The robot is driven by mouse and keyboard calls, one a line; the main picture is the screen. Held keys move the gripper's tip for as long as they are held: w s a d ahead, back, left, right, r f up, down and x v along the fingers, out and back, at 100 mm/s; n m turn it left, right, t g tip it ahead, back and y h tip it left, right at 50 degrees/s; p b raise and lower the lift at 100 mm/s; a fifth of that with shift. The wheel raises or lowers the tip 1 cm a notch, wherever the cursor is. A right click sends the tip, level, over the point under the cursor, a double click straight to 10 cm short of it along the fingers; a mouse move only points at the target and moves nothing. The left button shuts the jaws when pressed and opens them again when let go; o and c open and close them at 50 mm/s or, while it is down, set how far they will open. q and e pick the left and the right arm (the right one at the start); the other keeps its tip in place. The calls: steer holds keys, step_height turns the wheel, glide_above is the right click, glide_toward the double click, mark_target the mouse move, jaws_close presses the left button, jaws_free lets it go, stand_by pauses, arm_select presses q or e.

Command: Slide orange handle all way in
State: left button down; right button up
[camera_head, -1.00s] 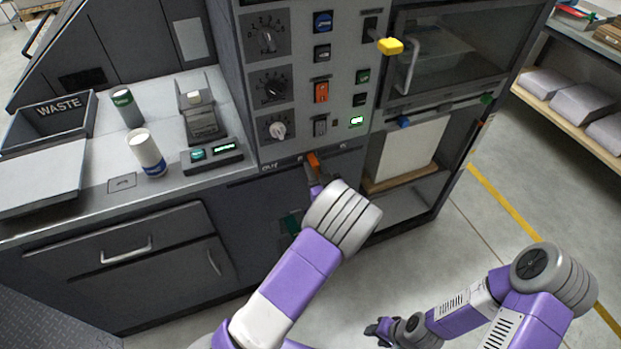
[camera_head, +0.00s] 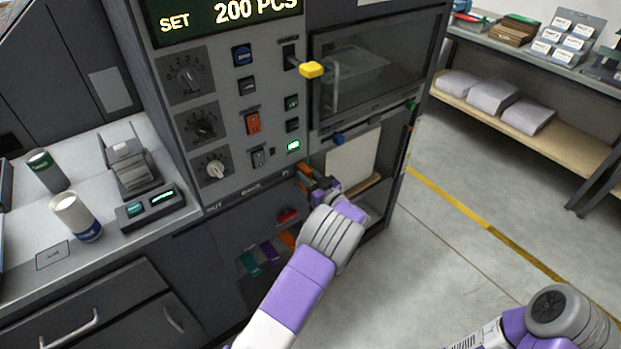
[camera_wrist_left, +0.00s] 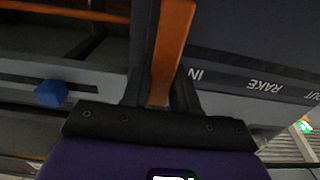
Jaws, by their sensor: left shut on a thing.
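The orange handle (camera_head: 304,171) sticks out of the dark front of the machine, beside the IN end of the slot marked OUT, RAKE and IN. My left gripper (camera_head: 318,184) is shut on this handle. In the left wrist view the orange handle (camera_wrist_left: 170,45) lies between the two dark fingers of the left gripper (camera_wrist_left: 164,92), with the IN label just to its right. The wrist hides part of the handle in the head view. My right arm shows at the lower right, but its gripper is outside the frame.
A yellow-tipped lever (camera_head: 311,69) stands out above the handle. A blue knob (camera_head: 338,139), also in the wrist view (camera_wrist_left: 50,93), is near the open bay. Red, orange, purple and green parts sit lower left. Open floor lies to the right.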

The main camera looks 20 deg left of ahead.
arm_select(q)
steer(key=shift+w+d+r, duration=0.1)
steer(key=shift+w+d, duration=0.05)
steer(key=shift+w, duration=0.05)
steer(key=c, duration=1.1)
jaws_free()
steer(key=shift+c, duration=0.2)
steer(key=shift+o, duration=0.9)
steer(key=shift+w, duration=0.1)
steer(key=p+v, duration=0.1)
steer(key=v, duration=0.6)
steer(key=shift+s+d, duration=0.2)
steer(key=shift+d, duration=0.05)
